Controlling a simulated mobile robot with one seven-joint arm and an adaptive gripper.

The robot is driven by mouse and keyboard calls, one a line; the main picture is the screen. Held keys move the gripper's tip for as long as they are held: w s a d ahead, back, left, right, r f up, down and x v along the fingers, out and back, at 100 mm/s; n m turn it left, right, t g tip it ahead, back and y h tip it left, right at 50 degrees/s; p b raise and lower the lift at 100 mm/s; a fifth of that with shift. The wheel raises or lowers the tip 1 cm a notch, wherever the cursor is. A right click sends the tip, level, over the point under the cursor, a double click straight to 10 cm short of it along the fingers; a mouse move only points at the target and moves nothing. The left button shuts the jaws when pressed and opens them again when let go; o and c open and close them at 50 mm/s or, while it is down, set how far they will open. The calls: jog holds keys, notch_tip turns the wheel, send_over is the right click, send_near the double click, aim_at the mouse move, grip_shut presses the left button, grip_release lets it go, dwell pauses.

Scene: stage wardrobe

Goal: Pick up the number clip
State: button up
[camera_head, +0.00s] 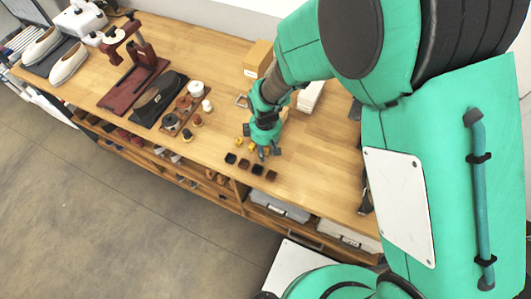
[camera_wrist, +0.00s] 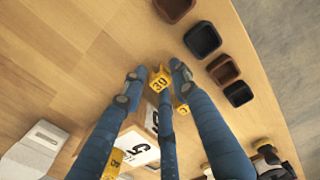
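A yellow number clip marked 30 (camera_wrist: 159,80) shows in the wrist view between the fingertips of my gripper (camera_wrist: 156,79). My gripper has blue fingers spread apart, with a visible gap on the clip's left side; I cannot tell whether any finger touches it. A second yellow clip (camera_wrist: 182,109) is partly hidden behind the right finger. Another yellow clip (camera_wrist: 113,161) lies lower left, partly covered by the left finger. In the head view my gripper (camera_head: 263,153) is low over the table, beside small yellow clips (camera_head: 239,142).
Several small dark square trays (camera_wrist: 202,39) stand in a row along the front edge of the wooden table (camera_head: 318,150). A cardboard box (camera_head: 258,58) stands behind my gripper. Pots (camera_head: 196,88), a brush and shoes (camera_head: 68,63) occupy the left side.

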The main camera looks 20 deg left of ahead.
jog(key=shift+f, duration=0.3)
jog(key=shift+c, duration=0.5)
jog(key=c, duration=0.5)
jog(key=shift+o, duration=0.2)
jog(key=shift+r, duration=0.1)
jog(key=shift+r, duration=0.7)
notch_tip(320, 180, up, 2)
jog(key=shift+r+p, duration=0.2)
jog(key=shift+p, duration=0.25)
jog(key=s+d, duration=0.7)
jog(key=s+d+r+p, duration=0.1)
jog(key=s+d, duration=0.3)
jog(key=shift+s+d, duration=0.15)
jog(key=shift+s, duration=0.05)
